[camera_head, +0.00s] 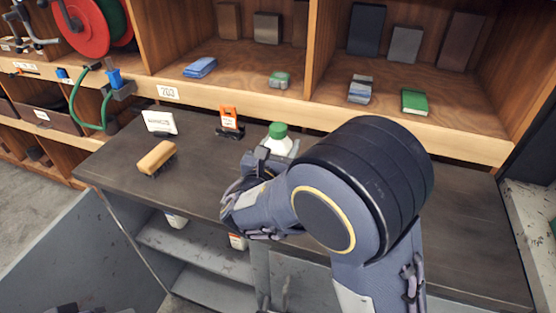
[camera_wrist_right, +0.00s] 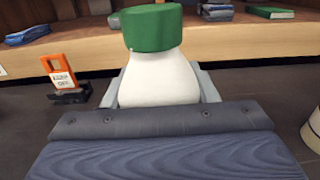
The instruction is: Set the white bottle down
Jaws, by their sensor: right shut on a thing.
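The white bottle (camera_head: 279,143) with a green cap stands upright in the head view, partly hidden behind my right gripper (camera_head: 262,160). In the right wrist view the bottle (camera_wrist_right: 158,78) fills the middle, its green cap at the top and its lower part hidden by my gripper's body. The grey fingers of my right gripper (camera_wrist_right: 160,92) are on both sides of the bottle, shut on it. The dark counter top (camera_head: 205,150) is around it; the bottle's base is hidden, so I cannot tell whether it touches the counter. My left gripper is not clearly in view.
A wooden brush (camera_head: 157,158), a white sign (camera_head: 160,122) and an orange tag holder (camera_head: 229,121) stand on the counter left of the bottle. Behind is a wooden shelf (camera_head: 260,103) with folded cloths and a green box (camera_head: 414,102). The counter between brush and gripper is clear.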

